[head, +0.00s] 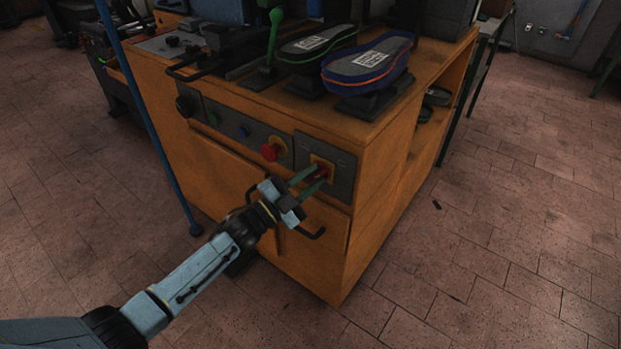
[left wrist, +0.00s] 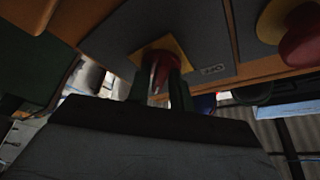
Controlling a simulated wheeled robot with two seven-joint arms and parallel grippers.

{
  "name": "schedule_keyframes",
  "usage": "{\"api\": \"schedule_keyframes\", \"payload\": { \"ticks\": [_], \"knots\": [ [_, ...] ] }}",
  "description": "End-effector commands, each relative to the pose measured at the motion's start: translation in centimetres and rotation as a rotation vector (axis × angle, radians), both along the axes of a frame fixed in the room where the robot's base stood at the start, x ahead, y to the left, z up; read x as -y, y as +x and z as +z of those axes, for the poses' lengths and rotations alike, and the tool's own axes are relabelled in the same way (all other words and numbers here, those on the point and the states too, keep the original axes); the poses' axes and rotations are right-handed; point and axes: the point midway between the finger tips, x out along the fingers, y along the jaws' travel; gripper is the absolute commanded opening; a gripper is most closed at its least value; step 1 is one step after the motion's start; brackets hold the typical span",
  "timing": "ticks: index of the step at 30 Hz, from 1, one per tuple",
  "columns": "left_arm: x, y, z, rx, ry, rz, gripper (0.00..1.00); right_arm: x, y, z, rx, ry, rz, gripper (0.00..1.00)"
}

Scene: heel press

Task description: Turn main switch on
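The main switch (head: 320,172) is a red rotary knob on a yellow plate, set in a dark panel (head: 341,170) at the right end of the cabinet's front. My left gripper (head: 314,179) is at this switch, its two green fingers apart, one on each side of the knob. In the left wrist view the red knob (left wrist: 162,68) shows between the fingertips, in front of its yellow plate (left wrist: 167,46). The fingers partly hide the knob, and I cannot tell whether they touch it. A small label (left wrist: 213,70) sits beside the plate. My right gripper is not in view.
A red mushroom button (head: 269,152) on yellow sits left of the switch, with blue (head: 243,131) and green buttons further left. Black handles are on the cabinet doors below. Two shoe-sole forms (head: 367,62) stand on top.

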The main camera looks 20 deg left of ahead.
Motion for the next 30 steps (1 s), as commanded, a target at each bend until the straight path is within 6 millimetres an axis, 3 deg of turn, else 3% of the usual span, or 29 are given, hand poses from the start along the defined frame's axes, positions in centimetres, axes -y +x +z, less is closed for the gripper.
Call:
{"api": "schedule_keyframes", "payload": {
  "ticks": [3, 14, 30],
  "knots": [
    [0.0, 0.0, 0.0, -0.001, -0.001, 0.0, 0.34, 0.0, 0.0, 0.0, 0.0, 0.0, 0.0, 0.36],
    [-0.4, -0.6, -0.2, -0.003, -0.003, 0.0, 0.34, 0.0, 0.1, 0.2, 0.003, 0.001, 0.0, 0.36],
    [-6.6, -8.9, -3.0, -0.004, -0.002, 0.001, 0.34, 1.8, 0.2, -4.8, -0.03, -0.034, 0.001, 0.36]
  ]
}}
